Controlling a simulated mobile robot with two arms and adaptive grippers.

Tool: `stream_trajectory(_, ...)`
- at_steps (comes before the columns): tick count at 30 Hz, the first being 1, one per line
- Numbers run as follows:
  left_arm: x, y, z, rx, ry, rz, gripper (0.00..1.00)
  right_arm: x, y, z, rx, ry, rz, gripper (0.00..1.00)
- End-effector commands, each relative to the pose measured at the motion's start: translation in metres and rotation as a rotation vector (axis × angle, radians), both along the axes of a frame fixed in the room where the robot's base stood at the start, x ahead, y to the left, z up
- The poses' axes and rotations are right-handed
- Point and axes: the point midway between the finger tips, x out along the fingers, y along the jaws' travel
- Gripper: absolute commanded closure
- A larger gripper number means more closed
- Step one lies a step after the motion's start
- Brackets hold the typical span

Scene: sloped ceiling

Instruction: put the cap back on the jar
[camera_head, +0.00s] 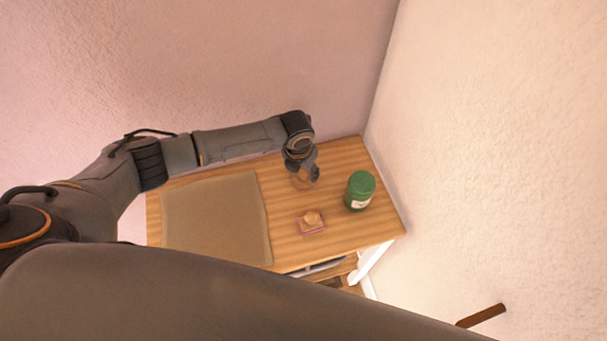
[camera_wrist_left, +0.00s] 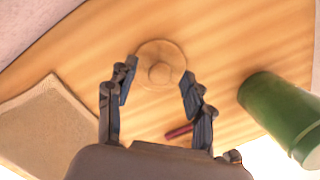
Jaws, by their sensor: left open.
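A round tan, wood-coloured piece with a smaller raised round centre (camera_wrist_left: 160,65) lies under my left gripper; it looks like a lid, but I cannot tell for certain that it is the cap. The green jar (camera_head: 360,190) stands upright on the table, right of my left gripper (camera_head: 301,178). The jar has a pale label and also shows at the right of the left wrist view (camera_wrist_left: 278,112). I cannot tell whether its top is open. My left gripper is open, its fingers (camera_wrist_left: 158,80) apart on either side of the tan piece. My right gripper is out of view.
A small pinkish-red block (camera_head: 311,229) with a tan rounded thing (camera_head: 312,217) on top is near the front of the wooden table (camera_head: 345,228). A beige mat (camera_head: 213,220) covers the table's left part. Walls stand close behind and at the right.

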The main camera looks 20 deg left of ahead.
Motion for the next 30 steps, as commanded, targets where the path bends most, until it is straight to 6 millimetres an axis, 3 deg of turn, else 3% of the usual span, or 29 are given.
stream_trajectory(8,-0.0002,-0.0003,-0.0002,0.000,0.000,-0.001,0.48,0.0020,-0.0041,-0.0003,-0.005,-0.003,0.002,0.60)
stream_trajectory(15,-0.0001,-0.0002,0.0000,0.000,0.000,-0.001,0.95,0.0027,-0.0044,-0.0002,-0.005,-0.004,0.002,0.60)
stream_trajectory(16,-0.0001,-0.0002,0.0000,0.000,0.000,-0.001,0.97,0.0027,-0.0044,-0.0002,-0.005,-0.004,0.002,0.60)
stream_trajectory(30,0.0007,-0.0005,0.0070,-0.002,-0.003,-0.002,0.97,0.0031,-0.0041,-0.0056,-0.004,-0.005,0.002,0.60)
